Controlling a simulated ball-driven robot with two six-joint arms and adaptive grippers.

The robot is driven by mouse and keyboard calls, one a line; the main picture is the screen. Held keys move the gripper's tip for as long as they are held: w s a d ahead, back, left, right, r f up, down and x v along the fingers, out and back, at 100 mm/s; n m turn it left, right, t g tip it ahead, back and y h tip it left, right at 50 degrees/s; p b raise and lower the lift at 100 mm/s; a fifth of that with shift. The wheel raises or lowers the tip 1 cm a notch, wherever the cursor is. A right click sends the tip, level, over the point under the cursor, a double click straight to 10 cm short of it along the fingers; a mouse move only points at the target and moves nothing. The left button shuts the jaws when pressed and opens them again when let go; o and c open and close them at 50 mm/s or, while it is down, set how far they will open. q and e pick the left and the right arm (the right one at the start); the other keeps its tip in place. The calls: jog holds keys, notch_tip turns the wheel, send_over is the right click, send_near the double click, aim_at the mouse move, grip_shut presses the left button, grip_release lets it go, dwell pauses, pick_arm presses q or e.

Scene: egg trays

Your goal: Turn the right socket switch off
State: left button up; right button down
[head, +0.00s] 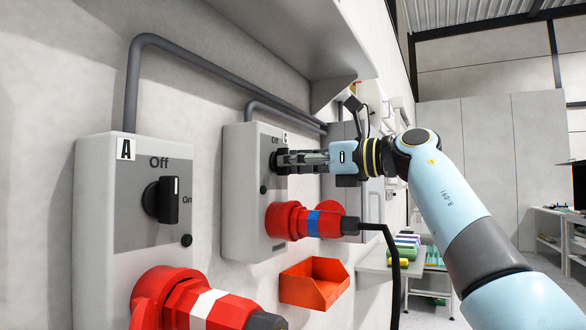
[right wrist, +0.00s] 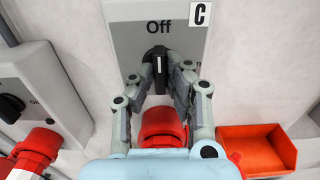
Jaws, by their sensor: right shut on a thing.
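The right socket box, labelled C (head: 240,190), is on the wall and also shows in the right wrist view (right wrist: 125,45). Its black rotary switch (right wrist: 157,56) stands upright, its white line pointing up at the word Off. My right gripper (head: 284,160) reaches the switch from the right. In the right wrist view its fingers (right wrist: 160,72) are closed on both sides of the knob. In the head view the fingers hide most of the knob. My left gripper is not in view.
A red plug with a blue band (head: 313,223) sits in the socket below the switch, its black cable hanging down. Box A (head: 95,200) with its own switch (head: 160,200) is at left. An orange bin (head: 310,290) is below. A grey shelf (head: 290,35) overhangs.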

jog(key=shift+f, duration=0.15)
jog(key=c, duration=1.4)
grip_release()
jog(key=shift+o, duration=0.2)
jog(key=shift+d, duration=0.15)
jog(key=v, duration=1.1)
jog(key=shift+s+d, duration=0.25)
jog(key=shift+d, duration=0.05)
